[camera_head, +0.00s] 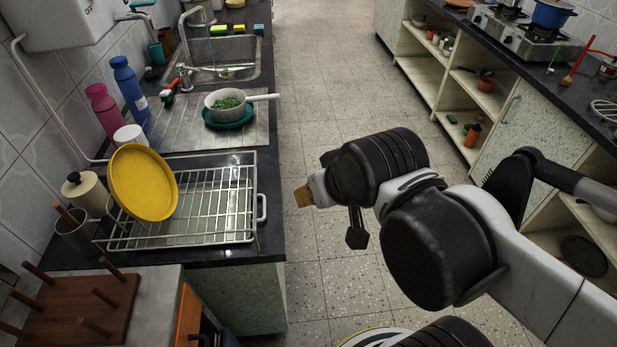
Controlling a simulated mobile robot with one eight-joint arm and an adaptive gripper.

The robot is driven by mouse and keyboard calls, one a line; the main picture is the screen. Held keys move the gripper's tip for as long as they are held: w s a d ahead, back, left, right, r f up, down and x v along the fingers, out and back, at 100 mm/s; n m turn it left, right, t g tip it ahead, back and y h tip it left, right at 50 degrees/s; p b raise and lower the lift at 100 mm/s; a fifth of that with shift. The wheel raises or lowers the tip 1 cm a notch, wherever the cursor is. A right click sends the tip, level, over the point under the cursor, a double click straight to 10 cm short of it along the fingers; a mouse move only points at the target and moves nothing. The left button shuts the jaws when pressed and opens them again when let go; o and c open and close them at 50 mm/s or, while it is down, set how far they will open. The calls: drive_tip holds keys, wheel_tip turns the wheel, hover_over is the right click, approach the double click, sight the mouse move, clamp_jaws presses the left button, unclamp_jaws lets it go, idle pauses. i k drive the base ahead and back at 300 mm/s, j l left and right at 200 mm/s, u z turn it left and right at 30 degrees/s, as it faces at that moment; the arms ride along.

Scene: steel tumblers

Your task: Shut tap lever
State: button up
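The chrome tap (184,72) stands at the near left edge of the sink (232,62), on the left counter. Its spout arches over the basin, and a thin bluish line like running water hangs below it. A small red-tipped lever (173,84) shows at the tap's base. It is too small to tell its exact tilt. My gripper (304,196) is over the floor aisle, to the right of and nearer than the tap, well apart from it. Its tip shows a tan pad, but I cannot tell whether the fingers are open or shut.
A white pan (226,104) with greens sits on a teal plate (229,118) near the tap. A wire dish rack (215,206) holds a yellow plate (143,183). Blue (129,88) and pink (103,108) bottles stand by the wall. The aisle floor (320,90) is clear.

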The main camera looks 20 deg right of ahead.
sight(180, 67)
drive_tip(key=i+l, duration=0.55)
drive_tip(key=l, duration=0.2)
drive_tip(key=i+l+u, duration=0.1)
drive_tip(key=i+l, duration=0.45)
drive_tip(key=l, duration=0.25)
drive_tip(key=i+l, duration=0.25)
drive_tip(key=l, duration=0.15)
drive_tip(key=i+u, duration=0.05)
